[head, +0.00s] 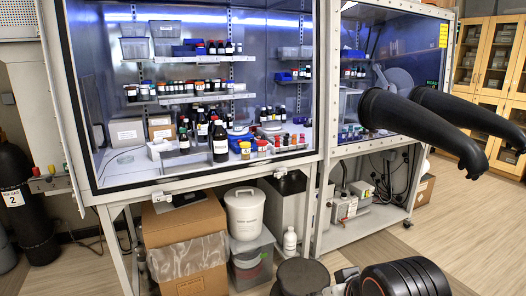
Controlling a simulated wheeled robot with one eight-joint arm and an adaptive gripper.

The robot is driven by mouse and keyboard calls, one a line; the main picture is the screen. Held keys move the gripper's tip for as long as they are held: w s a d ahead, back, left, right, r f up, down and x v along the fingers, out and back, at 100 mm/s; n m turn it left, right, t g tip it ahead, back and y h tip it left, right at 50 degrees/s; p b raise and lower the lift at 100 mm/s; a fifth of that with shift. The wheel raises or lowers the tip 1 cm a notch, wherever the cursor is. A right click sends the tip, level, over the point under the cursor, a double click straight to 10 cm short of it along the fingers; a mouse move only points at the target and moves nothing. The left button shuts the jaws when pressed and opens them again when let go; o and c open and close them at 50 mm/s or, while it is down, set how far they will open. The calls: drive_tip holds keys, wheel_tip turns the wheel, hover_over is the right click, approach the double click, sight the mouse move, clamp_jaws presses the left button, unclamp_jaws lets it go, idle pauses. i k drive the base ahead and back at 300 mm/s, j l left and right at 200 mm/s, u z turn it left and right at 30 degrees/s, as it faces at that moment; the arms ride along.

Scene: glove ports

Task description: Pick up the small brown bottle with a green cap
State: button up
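I cannot single out a small brown bottle with a green cap in the head view; the bottles are too small to tell apart for certain. Many small bottles stand inside the glove box (75,100), on its floor and shelves. A group of dark bottles (202,130) stands at the middle of the floor, with a larger dark bottle with a white label (220,142) in front. Small jars with coloured caps stand to its right. Parts of my arm show at the bottom edge, but my gripper is not visible.
Two black gloves (425,118) stick out from the right-hand enclosure into the room. Below the box are a cardboard carton (183,225), a white lidded bucket (245,212) and a white bottle (290,241). A black gas cylinder (28,215) stands at left. Wood floor is open at right.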

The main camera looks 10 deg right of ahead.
sight(183, 139)
drive_tip(key=i+j, duration=0.8)
drive_tip(key=j+z, duration=0.05)
drive_tip(key=j, duration=0.05)
